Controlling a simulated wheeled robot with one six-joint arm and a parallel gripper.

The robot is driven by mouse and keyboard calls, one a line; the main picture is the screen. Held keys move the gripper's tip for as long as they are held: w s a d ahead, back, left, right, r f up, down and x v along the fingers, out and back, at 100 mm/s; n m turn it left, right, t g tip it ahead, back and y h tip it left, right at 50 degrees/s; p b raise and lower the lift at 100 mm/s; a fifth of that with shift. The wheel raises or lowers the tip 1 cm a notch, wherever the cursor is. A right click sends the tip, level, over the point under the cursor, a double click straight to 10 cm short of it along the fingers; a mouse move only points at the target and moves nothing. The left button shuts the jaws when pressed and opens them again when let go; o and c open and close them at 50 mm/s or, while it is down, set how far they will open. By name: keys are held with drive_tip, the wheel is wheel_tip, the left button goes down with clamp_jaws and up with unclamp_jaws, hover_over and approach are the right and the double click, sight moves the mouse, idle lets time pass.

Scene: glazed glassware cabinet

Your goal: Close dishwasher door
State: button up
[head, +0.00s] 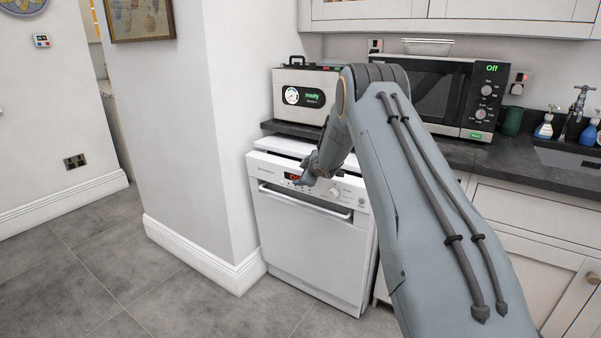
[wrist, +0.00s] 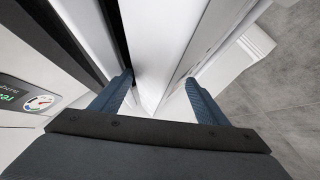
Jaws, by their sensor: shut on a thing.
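The white dishwasher door (head: 300,245) stands nearly upright, tilted a little out from the white machine below the counter. Its control panel has a red display and a knob (head: 336,194), with a bar handle (head: 300,203) below. My gripper (head: 308,175) is at the top edge of the door, near the display. In the wrist view, my gripper (wrist: 158,84) has one blue finger on each side of the white door edge (wrist: 155,45) and is shut on it. A dark gap shows beside the door's inner side. My arm hides part of the door's right side.
A steel appliance with a gauge (head: 305,95) stands on the dark counter (head: 440,152) above. A microwave (head: 430,95) is to its right. A white wall (head: 235,130) borders the dishwasher on the left. The grey tiled floor (head: 190,290) in front is clear.

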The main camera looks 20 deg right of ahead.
drive_tip(key=o, duration=1)
drive_tip(key=shift+s+a+f, duration=0.1)
drive_tip(key=shift+s+f, duration=0.05)
drive_tip(key=shift+f, duration=0.75)
drive_tip(key=shift+c, duration=0.2)
drive_tip(key=shift+r, duration=0.15)
drive_tip(key=shift+s+r, duration=0.35)
drive_tip(key=shift+s, duration=0.05)
drive_tip(key=v, duration=0.6)
drive_tip(key=shift+s+r, duration=0.25)
drive_tip(key=shift+r, duration=0.1)
